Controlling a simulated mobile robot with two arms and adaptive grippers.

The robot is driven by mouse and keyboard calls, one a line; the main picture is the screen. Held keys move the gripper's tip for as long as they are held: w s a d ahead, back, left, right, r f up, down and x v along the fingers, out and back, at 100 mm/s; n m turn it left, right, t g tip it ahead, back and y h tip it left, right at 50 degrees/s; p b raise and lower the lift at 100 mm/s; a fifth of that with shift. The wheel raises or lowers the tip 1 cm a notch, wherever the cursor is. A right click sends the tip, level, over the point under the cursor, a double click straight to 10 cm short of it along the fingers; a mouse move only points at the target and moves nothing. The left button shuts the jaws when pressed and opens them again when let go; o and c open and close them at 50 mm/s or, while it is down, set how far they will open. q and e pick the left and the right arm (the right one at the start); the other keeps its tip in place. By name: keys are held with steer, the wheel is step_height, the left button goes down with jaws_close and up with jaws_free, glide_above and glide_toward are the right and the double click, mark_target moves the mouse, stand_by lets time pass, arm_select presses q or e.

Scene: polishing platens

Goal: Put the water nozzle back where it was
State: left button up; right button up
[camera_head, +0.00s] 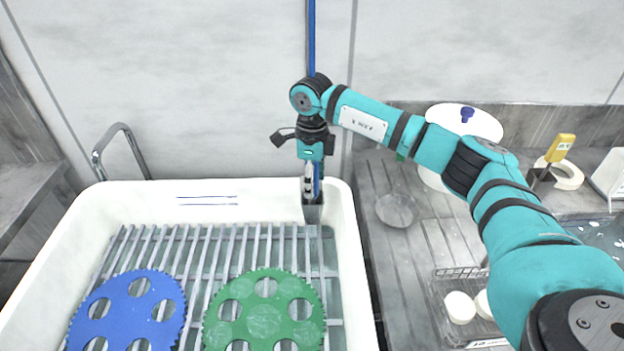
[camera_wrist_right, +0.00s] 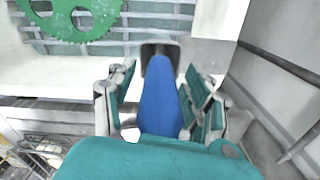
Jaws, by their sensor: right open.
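The water nozzle (camera_wrist_right: 160,98) is blue and stands between the fingers of my right gripper (camera_wrist_right: 163,92), which are open, with gaps at its sides. In the wrist view its far end reaches into the mouth of a grey square holder (camera_wrist_right: 172,48). In the head view the metal holder (camera_head: 313,213) hangs at the back right corner of the white sink, and my right gripper (camera_head: 314,182) points down just above it. A blue hose (camera_head: 311,40) runs straight up behind the wrist. The gripper partly hides the nozzle in the head view. My left gripper is not in view.
The white sink (camera_head: 352,262) holds a slatted rack with a blue platen (camera_head: 126,302) and a green platen (camera_head: 264,317). Right of it, the grey counter carries a glass dish (camera_head: 396,210), a wire basket (camera_head: 462,272) and a yellow-handled tool (camera_head: 560,148). The wall stands close behind.

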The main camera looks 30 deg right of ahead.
steer(key=shift+w+r, duration=0.1)
steer(key=shift+r, duration=0.45)
step_height(320, 180, up, 11)
steer(key=shift+r+b, duration=0.1)
steer(key=shift+b, duration=0.9)
